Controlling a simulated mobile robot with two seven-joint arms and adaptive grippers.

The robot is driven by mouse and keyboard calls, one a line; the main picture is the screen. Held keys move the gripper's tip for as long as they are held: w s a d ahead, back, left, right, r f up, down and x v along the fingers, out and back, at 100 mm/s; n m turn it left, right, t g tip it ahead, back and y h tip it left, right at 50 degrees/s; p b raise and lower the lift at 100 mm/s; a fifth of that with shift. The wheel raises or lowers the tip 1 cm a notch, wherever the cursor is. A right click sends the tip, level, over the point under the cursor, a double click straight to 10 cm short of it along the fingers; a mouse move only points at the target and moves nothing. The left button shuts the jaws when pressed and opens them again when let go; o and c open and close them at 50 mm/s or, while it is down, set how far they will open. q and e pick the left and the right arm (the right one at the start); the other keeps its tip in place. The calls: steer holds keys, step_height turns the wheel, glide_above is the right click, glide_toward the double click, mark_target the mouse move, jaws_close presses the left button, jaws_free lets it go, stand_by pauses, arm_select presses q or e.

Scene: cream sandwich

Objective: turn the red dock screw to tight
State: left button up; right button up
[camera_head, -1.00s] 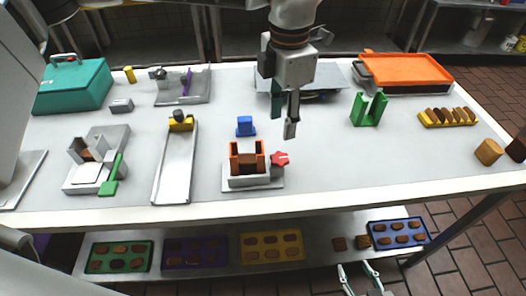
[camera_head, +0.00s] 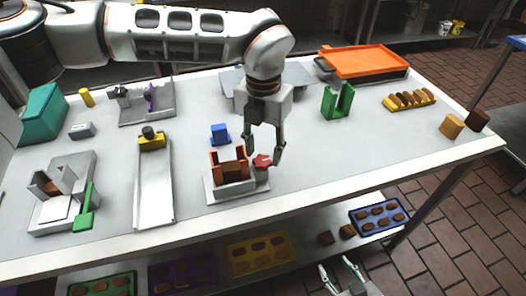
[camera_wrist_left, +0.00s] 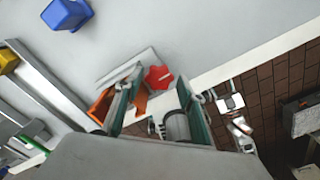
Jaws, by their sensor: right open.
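The red star-shaped dock screw (camera_head: 262,161) sits at the right side of the dock, which has orange walls (camera_head: 216,166) on a grey base (camera_head: 222,196). A brown piece lies between the walls. My left gripper (camera_head: 264,156) points down at the screw, open, with one finger on each side of it in the head view. In the left wrist view the screw (camera_wrist_left: 158,77) shows between the spread fingertips (camera_wrist_left: 157,92); contact cannot be told. My right gripper (camera_head: 339,270) is open and empty, low in front of the table's lower shelf.
A blue block (camera_head: 219,134) stands just behind the dock. A long metal tray with a yellow block (camera_head: 152,142) lies to the left, and a green holder (camera_head: 337,101) stands behind right.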

arm_select(q)
steer(key=shift+f, duration=0.6)
steer(key=c, duration=0.8)
